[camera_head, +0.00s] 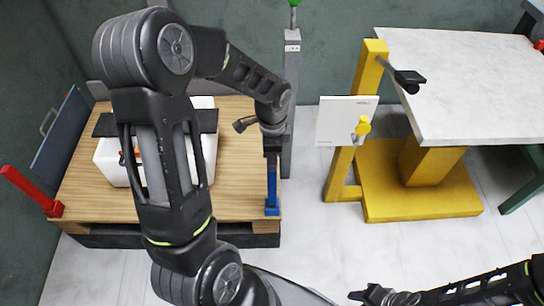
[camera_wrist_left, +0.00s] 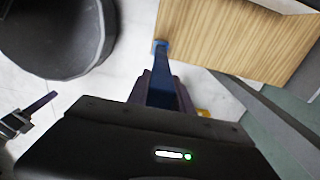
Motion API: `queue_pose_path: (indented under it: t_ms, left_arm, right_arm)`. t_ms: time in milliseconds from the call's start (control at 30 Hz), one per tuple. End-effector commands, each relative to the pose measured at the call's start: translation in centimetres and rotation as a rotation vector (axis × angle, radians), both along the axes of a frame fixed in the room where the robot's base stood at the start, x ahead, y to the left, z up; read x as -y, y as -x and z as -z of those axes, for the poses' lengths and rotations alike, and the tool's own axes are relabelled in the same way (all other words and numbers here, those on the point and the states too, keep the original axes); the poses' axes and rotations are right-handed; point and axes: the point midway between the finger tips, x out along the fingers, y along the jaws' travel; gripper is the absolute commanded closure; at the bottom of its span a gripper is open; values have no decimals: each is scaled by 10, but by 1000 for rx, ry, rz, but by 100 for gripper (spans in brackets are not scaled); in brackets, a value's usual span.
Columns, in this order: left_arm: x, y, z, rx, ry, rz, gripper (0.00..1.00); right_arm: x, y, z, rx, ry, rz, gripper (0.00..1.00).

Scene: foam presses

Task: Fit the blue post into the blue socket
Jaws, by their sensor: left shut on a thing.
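The blue post (camera_head: 272,182) hangs down from my left gripper (camera_head: 272,155) at the front right corner of the wooden pallet. My left gripper is shut on its upper part. The post looks about upright, and its lower end meets the blue socket (camera_head: 272,208). I cannot tell how deep it sits. In the left wrist view the post (camera_wrist_left: 160,88) runs from between the fingers to the blue socket (camera_wrist_left: 160,46) at the pallet's edge. My right gripper (camera_head: 372,296) is low in the head view, away from the pallet; its jaws are too unclear to judge.
The wooden pallet (camera_head: 240,190) carries a white box (camera_head: 112,165) with black parts. A red post (camera_head: 24,186) stands at its front left corner. A grey post (camera_head: 291,100) rises behind. A yellow stand (camera_head: 400,205) with a white panel is to the right. Floor between is clear.

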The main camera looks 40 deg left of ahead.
Motion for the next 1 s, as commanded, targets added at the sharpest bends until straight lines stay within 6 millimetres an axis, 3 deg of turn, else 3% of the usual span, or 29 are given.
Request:
queue_pose_path:
  t_ms: [1000]
  left_arm:
    - [0, 0, 27, 0, 0, 0, 100]
  right_arm:
    - [0, 0, 19, 0, 0, 0, 66]
